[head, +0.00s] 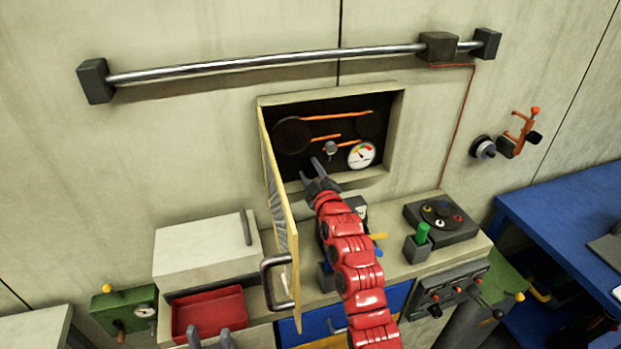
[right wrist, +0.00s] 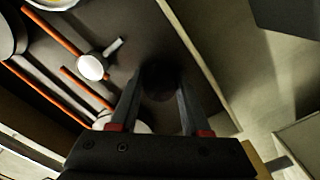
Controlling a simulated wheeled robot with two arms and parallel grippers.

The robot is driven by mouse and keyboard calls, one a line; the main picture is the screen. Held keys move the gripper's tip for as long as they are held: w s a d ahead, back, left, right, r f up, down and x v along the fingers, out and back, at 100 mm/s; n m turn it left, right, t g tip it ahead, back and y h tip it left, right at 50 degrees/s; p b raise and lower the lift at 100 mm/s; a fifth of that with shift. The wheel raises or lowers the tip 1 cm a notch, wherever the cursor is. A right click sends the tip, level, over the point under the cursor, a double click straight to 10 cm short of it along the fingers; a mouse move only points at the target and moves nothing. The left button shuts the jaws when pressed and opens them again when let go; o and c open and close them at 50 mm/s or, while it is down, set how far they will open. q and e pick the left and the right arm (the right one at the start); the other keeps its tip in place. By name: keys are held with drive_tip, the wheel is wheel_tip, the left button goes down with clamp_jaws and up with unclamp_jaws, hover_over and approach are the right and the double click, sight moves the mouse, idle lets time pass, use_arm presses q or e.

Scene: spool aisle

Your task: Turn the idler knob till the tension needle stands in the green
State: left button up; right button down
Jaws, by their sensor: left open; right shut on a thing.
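The round white tension gauge (head: 361,155) sits low at the right in an open wall recess. It has coloured marks, and its needle is too small to read surely. A pale knob with a short lever (head: 331,148) is left of the gauge; it also shows in the right wrist view (right wrist: 92,67), clear of the fingers. My right gripper (head: 311,167) reaches into the recess, below and left of this knob. In the right wrist view its fingers are around a dark round thing (right wrist: 160,80), poorly lit. My left gripper (head: 210,337) is open and empty at the bottom edge.
The yellow-edged door (head: 279,200) with a grey handle stands open, close left of my right arm. Orange belts (head: 337,115) and dark wheels (head: 293,136) fill the recess. A red tray (head: 208,312) and a dark dial box (head: 440,221) are below.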

drive_tip(key=m+b, duration=0.2)
drive_tip(key=shift+f+m+b, duration=0.3)
drive_tip(key=shift+m+b, duration=0.05)
drive_tip(key=shift+m, duration=0.05)
drive_tip(key=m+b, duration=0.2)
drive_tip(key=shift+d+r+m, duration=0.1)
drive_tip(key=shift+m, duration=0.3)
drive_tip(key=shift+m+b, duration=0.55)
drive_tip(key=shift+m, duration=0.25)
drive_tip(key=m+b, duration=0.1)
drive_tip(key=m, duration=0.1)
drive_tip(key=shift+r+m, duration=0.1)
drive_tip(key=shift+m, duration=0.3)
drive_tip(key=m, duration=0.3)
drive_tip(key=shift+r+m, duration=0.1)
drive_tip(key=shift+m, duration=0.3)
drive_tip(key=m+p, duration=0.1)
drive_tip(key=m, duration=0.3)
drive_tip(key=shift+m, duration=0.4)
drive_tip(key=c, duration=0.7)
unclamp_jaws()
